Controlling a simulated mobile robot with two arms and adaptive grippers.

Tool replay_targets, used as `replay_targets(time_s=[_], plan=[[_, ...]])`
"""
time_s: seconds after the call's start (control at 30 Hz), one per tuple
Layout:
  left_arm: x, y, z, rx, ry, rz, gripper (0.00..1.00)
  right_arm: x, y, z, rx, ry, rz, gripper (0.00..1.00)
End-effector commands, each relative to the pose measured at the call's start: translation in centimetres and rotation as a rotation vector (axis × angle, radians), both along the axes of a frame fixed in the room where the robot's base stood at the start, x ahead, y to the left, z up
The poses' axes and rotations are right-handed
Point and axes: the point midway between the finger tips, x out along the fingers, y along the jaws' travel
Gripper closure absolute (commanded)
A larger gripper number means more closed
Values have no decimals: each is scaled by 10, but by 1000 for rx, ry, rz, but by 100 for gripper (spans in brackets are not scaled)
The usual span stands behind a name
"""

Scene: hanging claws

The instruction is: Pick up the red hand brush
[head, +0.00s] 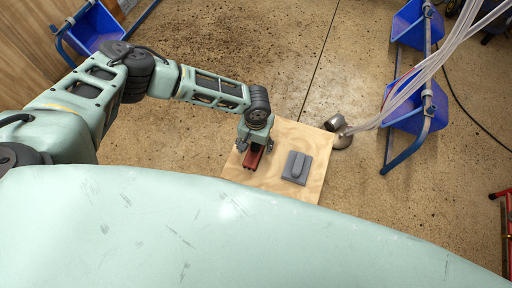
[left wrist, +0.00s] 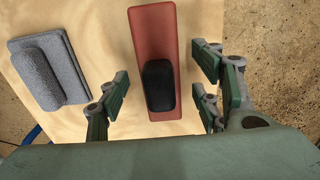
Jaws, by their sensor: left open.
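The red hand brush (left wrist: 154,32) lies on a light wooden board, with a black part (left wrist: 160,86) on its near half in the left wrist view. In the head view the brush (head: 253,159) shows partly, below my left gripper (head: 255,146). My left gripper is open. In the left wrist view its fingers (left wrist: 162,95) stand on both sides of the brush, with a gap on each side; I cannot tell how far above the board they are. My right gripper is in neither view.
A grey block with a raised handle (head: 297,167) lies on the wooden board (head: 312,142), right of the brush; the left wrist view shows it left (left wrist: 48,70). A metal pipe piece (head: 340,130) stands beyond the board's right edge. Blue bins (head: 413,105) stand farther right.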

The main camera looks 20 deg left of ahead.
Motion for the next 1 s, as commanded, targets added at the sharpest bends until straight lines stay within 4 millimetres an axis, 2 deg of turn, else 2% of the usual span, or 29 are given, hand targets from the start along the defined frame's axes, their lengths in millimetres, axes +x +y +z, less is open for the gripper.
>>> replay_targets(time_s=[0.07, 0.6, 0.87, 1.0], plan=[[0, 0, 0, 0, 0, 0, 46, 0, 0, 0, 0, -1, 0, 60], [0, 0, 0, 0, 0, 0, 93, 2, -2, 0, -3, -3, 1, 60], [0, 0, 2, 0, 0, 0, 94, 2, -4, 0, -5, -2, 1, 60], [0, -1, 9, -2, -1, 0, 94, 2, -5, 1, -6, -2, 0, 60]])
